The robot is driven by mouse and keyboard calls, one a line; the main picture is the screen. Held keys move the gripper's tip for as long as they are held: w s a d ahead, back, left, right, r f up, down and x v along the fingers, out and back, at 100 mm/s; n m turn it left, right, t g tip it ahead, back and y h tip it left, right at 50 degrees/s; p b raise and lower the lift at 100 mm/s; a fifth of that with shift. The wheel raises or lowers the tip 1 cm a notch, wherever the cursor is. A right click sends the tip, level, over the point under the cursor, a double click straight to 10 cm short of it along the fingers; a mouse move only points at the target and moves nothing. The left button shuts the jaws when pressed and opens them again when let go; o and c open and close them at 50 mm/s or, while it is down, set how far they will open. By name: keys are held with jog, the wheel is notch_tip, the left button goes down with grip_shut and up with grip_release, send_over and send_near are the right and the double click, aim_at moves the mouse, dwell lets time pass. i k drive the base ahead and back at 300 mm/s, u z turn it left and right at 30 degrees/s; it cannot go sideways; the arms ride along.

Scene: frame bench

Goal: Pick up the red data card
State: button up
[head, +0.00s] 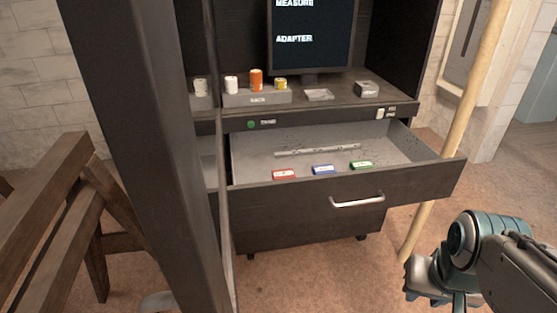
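The red data card (285,174) lies in the open drawer (425,176), near its front wall and toward the left. It has a pale label on top. A blue card (323,169) and a green card (361,164) lie in a row to its right. My gripper (440,298) is at the lower right, outside the drawer and well apart from the cards. Its fingers are partly hidden and cut off by the frame's bottom edge, so I cannot tell whether it is open.
A long pale rod (318,150) lies behind the cards. The drawer front has a metal handle (357,201). A dark upright post (140,130) stands at the left, close to the camera. A wooden pole (462,115) leans right of the drawer. Small containers (256,80) stand on the shelf above.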

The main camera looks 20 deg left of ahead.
aim_at(287, 173)
jog(key=u, duration=0.45)
jog(key=i, duration=0.45)
jog(key=u, duration=0.45)
jog(key=k, duration=0.55)
jog(key=z, duration=0.9)
jog(key=i, duration=1.15)
jog(key=u, duration=0.6)
jog(key=i, duration=0.4)
jog(key=u, duration=0.4)
